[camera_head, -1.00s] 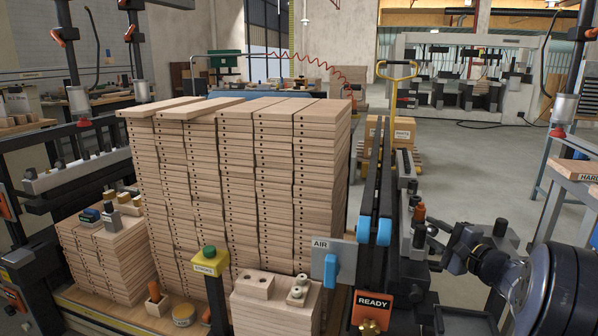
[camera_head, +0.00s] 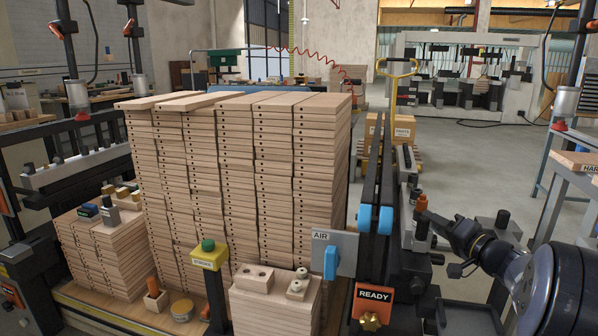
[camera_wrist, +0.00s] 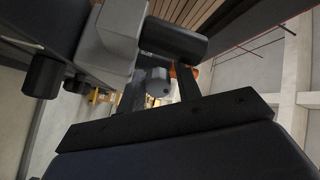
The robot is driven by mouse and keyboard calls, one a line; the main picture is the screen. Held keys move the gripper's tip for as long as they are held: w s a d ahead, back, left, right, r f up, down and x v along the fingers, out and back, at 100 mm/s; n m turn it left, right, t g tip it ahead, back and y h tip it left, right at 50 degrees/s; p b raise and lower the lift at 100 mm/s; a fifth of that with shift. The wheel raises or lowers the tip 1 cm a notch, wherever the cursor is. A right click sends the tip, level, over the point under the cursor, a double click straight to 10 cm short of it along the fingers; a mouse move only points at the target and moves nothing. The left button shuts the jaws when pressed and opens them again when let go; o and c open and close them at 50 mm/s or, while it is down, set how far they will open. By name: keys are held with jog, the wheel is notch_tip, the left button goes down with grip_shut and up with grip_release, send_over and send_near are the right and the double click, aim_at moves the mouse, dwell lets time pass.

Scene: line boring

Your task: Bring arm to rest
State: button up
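My gripper (camera_head: 432,222) is at the lower right of the head view, at the end of my dark, bent arm. It is beside an orange-tipped dark post (camera_head: 421,208) on the machine rail; I cannot tell whether they touch. In the wrist view my gripper (camera_wrist: 160,90) shows two dark fingers standing apart. A grey round part shows between them, seemingly beyond, and I see nothing clearly held. Part of the fingers is hidden in the head view.
A tall stack of drilled boards (camera_head: 240,190) fills the centre. The black rail (camera_head: 375,180), AIR panel (camera_head: 345,255) and READY sign (camera_head: 374,296) stand between it and my arm. A side table (camera_head: 580,180) stands at right. Clear floor (camera_head: 490,165) lies behind.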

jog(key=shift+s+d+n, duration=0.1)
jog(key=shift+s+n, duration=0.05)
jog(key=shift+n, duration=0.55)
jog(key=v, duration=0.3)
jog(key=shift+s, duration=0.1)
